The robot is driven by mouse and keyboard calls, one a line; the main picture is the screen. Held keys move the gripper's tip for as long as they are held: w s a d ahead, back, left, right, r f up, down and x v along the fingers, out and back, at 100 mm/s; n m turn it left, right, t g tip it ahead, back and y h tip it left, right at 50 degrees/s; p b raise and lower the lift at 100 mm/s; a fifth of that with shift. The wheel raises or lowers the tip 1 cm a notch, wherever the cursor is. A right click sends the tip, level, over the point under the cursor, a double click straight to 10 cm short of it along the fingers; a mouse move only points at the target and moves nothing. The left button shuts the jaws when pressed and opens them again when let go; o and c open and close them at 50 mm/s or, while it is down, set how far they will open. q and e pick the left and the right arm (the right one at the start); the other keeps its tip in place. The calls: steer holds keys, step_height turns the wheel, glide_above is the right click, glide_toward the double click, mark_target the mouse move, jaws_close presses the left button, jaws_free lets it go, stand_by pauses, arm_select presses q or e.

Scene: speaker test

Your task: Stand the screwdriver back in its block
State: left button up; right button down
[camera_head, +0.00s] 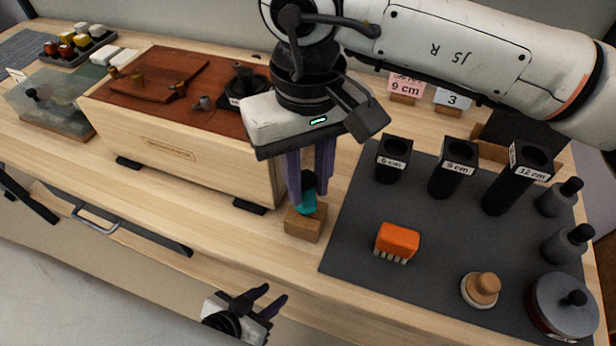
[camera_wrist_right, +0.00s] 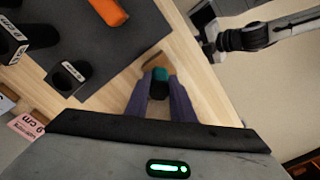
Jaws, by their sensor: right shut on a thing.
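The screwdriver (camera_head: 307,203) has a teal and black handle. It is upright between the purple fingers of my right gripper (camera_head: 310,190), which is shut on it. The small wooden block (camera_head: 304,226) is directly below, and the teal part meets or nearly meets its top. The shaft is hidden, so I cannot tell how deep it sits. In the right wrist view the handle (camera_wrist_right: 159,83) shows between the fingertips (camera_wrist_right: 160,92), with the block (camera_wrist_right: 153,63) just beyond. My left gripper (camera_head: 268,302) is open and empty, low in front of the table edge.
A wooden cabinet (camera_head: 180,150) stands left of the block. A dark mat (camera_head: 350,235) on the right bears black labelled tubes (camera_head: 455,167), an orange brush (camera_head: 398,241), a wooden knob (camera_head: 480,289) and dark weights (camera_head: 563,307). Bare table lies in front of the block.

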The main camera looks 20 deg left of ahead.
steer(key=shift+f+b, duration=0.4)
steer(key=shift+f, duration=0.1)
steer(key=c, duration=1.5)
jaws_free()
steer(key=shift+o, duration=0.2)
